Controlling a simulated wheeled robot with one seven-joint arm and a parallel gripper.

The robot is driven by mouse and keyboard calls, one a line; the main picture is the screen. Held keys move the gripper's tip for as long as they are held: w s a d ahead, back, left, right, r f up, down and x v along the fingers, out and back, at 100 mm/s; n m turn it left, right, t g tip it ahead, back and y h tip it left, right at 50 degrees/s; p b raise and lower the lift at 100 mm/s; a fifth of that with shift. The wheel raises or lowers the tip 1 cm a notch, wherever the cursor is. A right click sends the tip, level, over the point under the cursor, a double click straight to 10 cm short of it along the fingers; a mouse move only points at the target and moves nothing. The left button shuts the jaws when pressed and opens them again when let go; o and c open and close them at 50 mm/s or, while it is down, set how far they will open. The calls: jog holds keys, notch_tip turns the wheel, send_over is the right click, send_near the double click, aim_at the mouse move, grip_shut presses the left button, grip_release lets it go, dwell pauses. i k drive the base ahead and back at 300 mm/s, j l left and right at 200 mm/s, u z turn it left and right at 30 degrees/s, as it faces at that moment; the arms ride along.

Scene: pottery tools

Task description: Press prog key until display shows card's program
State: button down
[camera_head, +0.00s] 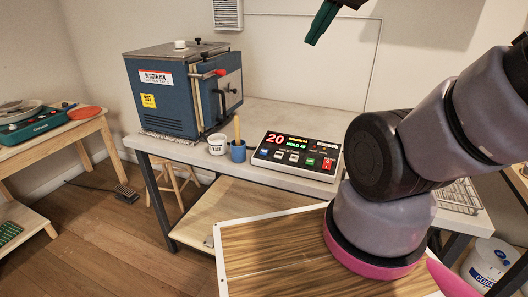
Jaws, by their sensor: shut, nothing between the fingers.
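The control box (296,158) lies on the grey worktop beyond the wooden board. Its display (279,139) shows a large red 20 at left and small lit yellow and green lines, the lower one seeming to start with HOLD; the rest is too small to read. A row of keys runs below: a blue one at left, pale ones, then green and red at right. Key labels are not legible. No program card can be made out. My gripper (312,40), dark green, hangs in at the top edge, shut and empty, well above the box and apart from it.
A blue kiln (165,97) stands left on the worktop (260,180). A white cup (217,144) and a blue cup (238,153) with a wooden tool stand just left of the box. My arm covers the worktop right of the box. A wire rack (460,197) lies at far right.

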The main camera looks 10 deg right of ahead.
aim_at(264, 152)
jog(key=k+l+u, duration=0.2)
jog(key=l+u, duration=0.2)
jog(key=k+l+u, duration=0.2)
jog(key=l+u, duration=0.15)
jog(key=k+l+u, duration=0.4)
jog(key=i+j, duration=0.05)
jog(key=i, duration=0.05)
